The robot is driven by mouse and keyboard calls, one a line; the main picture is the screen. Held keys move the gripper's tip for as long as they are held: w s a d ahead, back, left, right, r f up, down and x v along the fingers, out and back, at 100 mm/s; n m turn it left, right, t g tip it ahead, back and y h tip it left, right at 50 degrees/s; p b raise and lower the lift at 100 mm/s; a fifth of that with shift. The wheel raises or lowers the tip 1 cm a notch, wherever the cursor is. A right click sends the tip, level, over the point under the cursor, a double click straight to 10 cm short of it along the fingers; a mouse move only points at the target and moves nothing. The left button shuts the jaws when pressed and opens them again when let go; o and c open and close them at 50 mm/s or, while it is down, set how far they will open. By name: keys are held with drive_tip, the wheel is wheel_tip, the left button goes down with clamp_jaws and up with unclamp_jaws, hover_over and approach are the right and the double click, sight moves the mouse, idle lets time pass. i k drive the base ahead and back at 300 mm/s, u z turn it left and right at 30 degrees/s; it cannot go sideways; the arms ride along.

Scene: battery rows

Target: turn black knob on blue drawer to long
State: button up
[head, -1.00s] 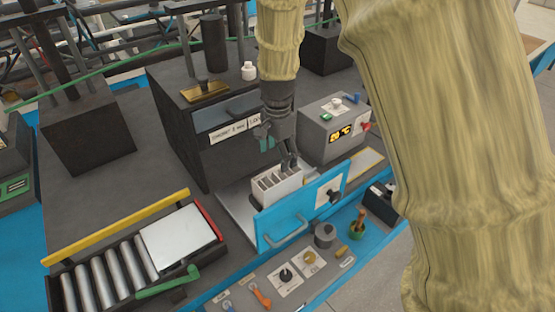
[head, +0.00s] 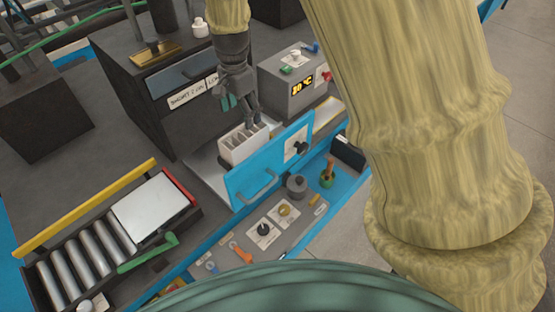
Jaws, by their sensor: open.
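The blue drawer front (head: 252,182) stands pulled out from the dark cabinet, with a grey handle on its face. The black knob (head: 300,147) sits on a white plate at the right part of that front; its pointing direction is too small to read. My gripper (head: 252,118) is open and points down, above and behind the drawer front. Its fingertips are close to the white divided box (head: 238,148) in the drawer; whether they touch it I cannot tell. The gripper is left of and above the knob, apart from it.
A roller tray (head: 90,265) is at left.

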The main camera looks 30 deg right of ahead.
sight(303, 148)
drive_tip(key=k, duration=1)
